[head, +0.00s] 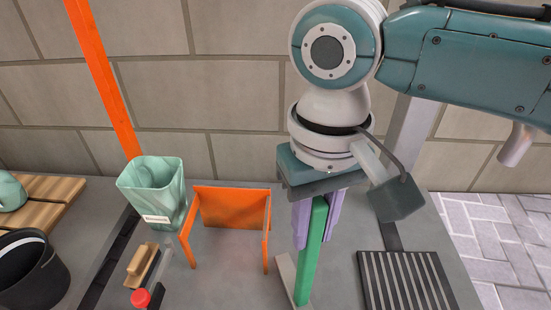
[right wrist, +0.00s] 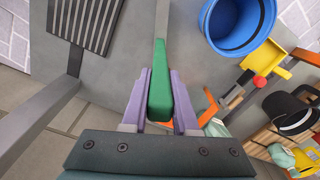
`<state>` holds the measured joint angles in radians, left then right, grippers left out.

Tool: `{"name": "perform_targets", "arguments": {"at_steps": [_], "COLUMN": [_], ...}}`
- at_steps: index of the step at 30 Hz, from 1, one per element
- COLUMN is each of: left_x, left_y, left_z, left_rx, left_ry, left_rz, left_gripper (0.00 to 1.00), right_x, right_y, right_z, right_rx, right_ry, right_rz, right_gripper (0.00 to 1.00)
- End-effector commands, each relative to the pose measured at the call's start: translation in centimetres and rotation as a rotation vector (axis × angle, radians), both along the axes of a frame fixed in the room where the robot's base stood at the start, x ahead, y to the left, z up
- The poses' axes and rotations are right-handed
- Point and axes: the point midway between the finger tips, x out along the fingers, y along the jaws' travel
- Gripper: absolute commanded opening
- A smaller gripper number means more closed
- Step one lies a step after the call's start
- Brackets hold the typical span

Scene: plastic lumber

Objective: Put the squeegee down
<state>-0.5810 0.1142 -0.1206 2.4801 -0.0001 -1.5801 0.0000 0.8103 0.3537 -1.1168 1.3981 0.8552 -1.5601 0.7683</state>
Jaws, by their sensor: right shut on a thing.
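My right gripper (head: 317,222) points down over the grey worktop, its two purple fingers shut on a green bar, which I take as the handle of the squeegee (head: 306,270). The bar tilts slightly and reaches down toward the worktop. A pale grey strip (head: 285,278) shows beside its lower part; I cannot tell whether it belongs to the squeegee. In the right wrist view the green squeegee (right wrist: 160,80) sticks out between the purple fingers (right wrist: 159,100). I cannot tell whether its lower end touches the worktop. My left gripper is not in view.
An orange stand (head: 232,189) and a green marbled container (head: 155,195) are to the left, with a wooden-backed brush (head: 140,262) in front. A dark slatted grate (head: 408,283) lies at the right. A blue bucket (right wrist: 238,48) shows in the right wrist view.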

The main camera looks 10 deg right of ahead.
Motion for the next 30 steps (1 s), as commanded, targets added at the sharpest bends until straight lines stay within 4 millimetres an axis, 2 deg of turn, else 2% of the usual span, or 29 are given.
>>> {"name": "perform_targets", "arguments": {"at_steps": [1, 12, 13, 20, 27, 30], "left_x": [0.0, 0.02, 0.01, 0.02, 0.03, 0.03], "left_y": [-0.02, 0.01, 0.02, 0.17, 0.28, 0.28], "left_z": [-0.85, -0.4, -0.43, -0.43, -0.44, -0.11], "left_rx": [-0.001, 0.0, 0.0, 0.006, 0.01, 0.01], "left_ry": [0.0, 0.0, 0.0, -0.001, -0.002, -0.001], "left_rz": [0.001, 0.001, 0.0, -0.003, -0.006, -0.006], "left_gripper": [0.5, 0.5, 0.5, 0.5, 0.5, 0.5], "right_x": [0.05, 0.02, 0.01, 0.02, 0.03, 0.05], "right_y": [0.03, 0.0, -0.01, -0.01, -0.01, 0.03], "right_z": [-0.89, -0.89, -0.89, -0.88, -0.84, -0.09], "right_rx": [0.0, 0.0, 0.0, 0.0, 0.0, 0.001], "right_ry": [-0.001, 0.0, 0.0, 0.0, 0.0, -0.002], "right_rz": [0.0, -0.001, -0.001, -0.001, 0.0, 0.001], "right_gripper": [0.0, 0.0, 0.31, 0.57, 0.57, 0.57]}}
